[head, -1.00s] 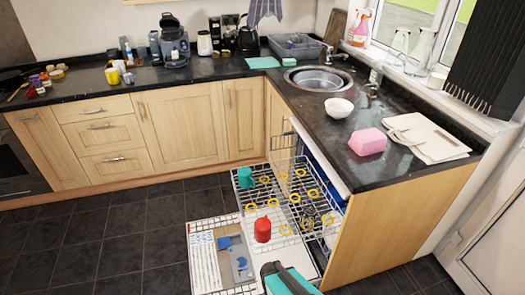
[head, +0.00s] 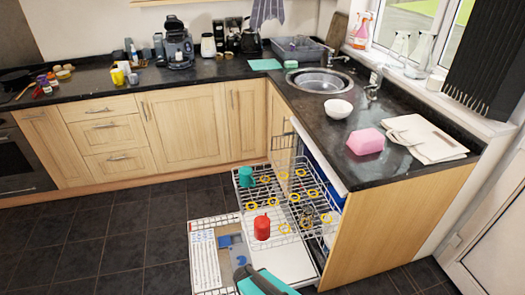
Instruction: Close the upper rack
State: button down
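The upper rack (head: 279,222) is a white wire basket with yellow rings, pulled out from the dishwasher under the right counter. A teal mug (head: 246,177) sits at its far left and a red container (head: 261,228) at its front left. A clear glass-like item (head: 308,217) stands near its right side.
The black counter (head: 310,120) overhangs the dishwasher, with a wooden end panel (head: 395,240) on the right. A white bowl (head: 339,108) and pink block (head: 366,141) stand on it. The dark tiled floor (head: 120,240) to the left is clear.

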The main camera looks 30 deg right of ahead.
aim_at(314, 195)
jog(key=z, duration=0.05)
jog(key=i, duration=0.25)
jog(key=u, duration=1.6)
jog(key=i, duration=0.5)
jog(key=z, duration=0.3)
